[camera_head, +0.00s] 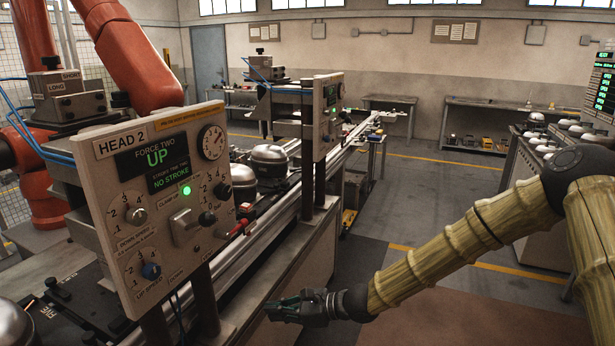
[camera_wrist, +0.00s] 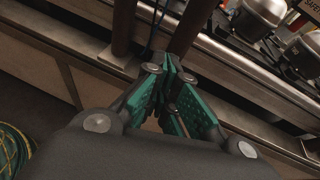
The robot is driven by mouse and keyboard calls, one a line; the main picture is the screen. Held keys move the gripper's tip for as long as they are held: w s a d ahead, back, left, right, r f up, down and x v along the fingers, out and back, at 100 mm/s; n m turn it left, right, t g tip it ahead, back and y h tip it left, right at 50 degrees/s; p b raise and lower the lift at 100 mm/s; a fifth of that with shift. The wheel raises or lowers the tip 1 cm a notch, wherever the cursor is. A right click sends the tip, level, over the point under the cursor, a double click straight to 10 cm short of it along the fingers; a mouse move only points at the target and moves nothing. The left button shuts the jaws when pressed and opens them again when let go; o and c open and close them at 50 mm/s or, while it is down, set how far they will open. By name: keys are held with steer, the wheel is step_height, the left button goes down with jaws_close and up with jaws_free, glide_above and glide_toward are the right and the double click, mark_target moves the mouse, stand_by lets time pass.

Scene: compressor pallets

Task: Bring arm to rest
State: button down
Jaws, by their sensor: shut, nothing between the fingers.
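My gripper (camera_head: 298,306) shows in the head view at the lower middle, at the end of my arm, which reaches in from the right. It is beside the front of the conveyor bench (camera_head: 287,272), below and right of the HEAD 2 panel (camera_head: 160,190). In the wrist view its green-padded fingers (camera_wrist: 172,82) are closed together with nothing between them. They point toward the bench edge and a dark post (camera_wrist: 188,28). I cannot tell whether the fingertips touch the bench.
The HEAD 2 panel carries dials, knobs and a lit green lamp. A second panel (camera_head: 328,118) stands farther along the line. Rounded metal compressors (camera_head: 269,162) sit on the conveyor. The floor between is clear.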

steer(key=s+d+f+n+g+h, duration=0.35)
steer(key=s+d+f, duration=0.25)
steer(key=s+f, duration=0.5)
steer(key=s+d+f+n+g+h, duration=0.2)
steer(key=s+d+f+n+h, duration=0.2)
steer(key=s+d+f, duration=0.55)
steer(key=s+d+f+n+t+h, duration=0.1)
steer(key=s+d+f+n+h, duration=0.2)
steer(key=s+d+n, duration=0.3)
steer(key=s+d+f+n+t+h, duration=0.1)
steer(key=s+d+f+n+h, duration=0.2)
steer(key=s+d, duration=0.7)
steer(key=shift+s+d+f+n, duration=0.25)
steer(key=shift+s+f+n, duration=0.9)
steer(key=shift+n, duration=0.2)
steer(key=shift+t, duration=0.25)
